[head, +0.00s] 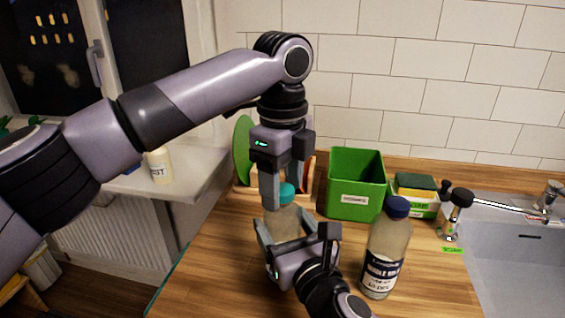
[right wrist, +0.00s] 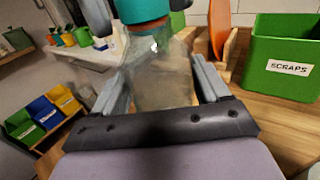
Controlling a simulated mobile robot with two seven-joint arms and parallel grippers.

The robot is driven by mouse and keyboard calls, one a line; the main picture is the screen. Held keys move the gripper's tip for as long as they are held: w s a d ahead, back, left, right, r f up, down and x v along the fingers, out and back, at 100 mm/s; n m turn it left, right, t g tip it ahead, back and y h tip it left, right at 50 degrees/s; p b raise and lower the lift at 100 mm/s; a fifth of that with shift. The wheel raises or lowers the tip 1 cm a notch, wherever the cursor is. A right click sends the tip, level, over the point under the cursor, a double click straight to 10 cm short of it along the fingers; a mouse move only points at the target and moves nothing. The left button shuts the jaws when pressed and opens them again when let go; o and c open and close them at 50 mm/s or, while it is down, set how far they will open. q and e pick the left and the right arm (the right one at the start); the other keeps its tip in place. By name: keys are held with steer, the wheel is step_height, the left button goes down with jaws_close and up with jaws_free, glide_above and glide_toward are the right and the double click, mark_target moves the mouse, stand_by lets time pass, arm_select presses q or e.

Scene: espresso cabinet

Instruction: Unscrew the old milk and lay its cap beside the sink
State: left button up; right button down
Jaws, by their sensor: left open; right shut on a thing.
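A clear bottle with pale contents (head: 283,224) and a teal cap (head: 286,192) stands upright on the counter; no label on it can be read. My right gripper (head: 284,238) is shut on the bottle's body, with a finger on each side, as the right wrist view shows of the bottle (right wrist: 160,80). My left gripper (head: 284,193) points down from above, open, with its fingers around the teal cap (right wrist: 142,10). A second bottle (head: 387,250) with a dark blue cap and printed label stands to the right. The sink (head: 520,255) is at the far right.
A green bin labelled SCRAPS (right wrist: 285,60) stands behind the bottles. Beside it are a sponge on a box (head: 415,190) and a dark-headed brush (head: 459,200) near a green label (head: 452,250) at the sink's edge. A rack with a green board (head: 243,150) stands behind my left gripper.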

arm_select(q)
steer(key=shift+f, duration=0.3)
steer(key=c, duration=1.1)
steer(key=shift+o, duration=0.2)
steer(key=n, duration=0.3)
steer(key=shift+n, duration=0.3)
steer(key=n, duration=1.4)
steer(key=shift+r+n, duration=0.1)
steer(key=shift+n, duration=0.2)
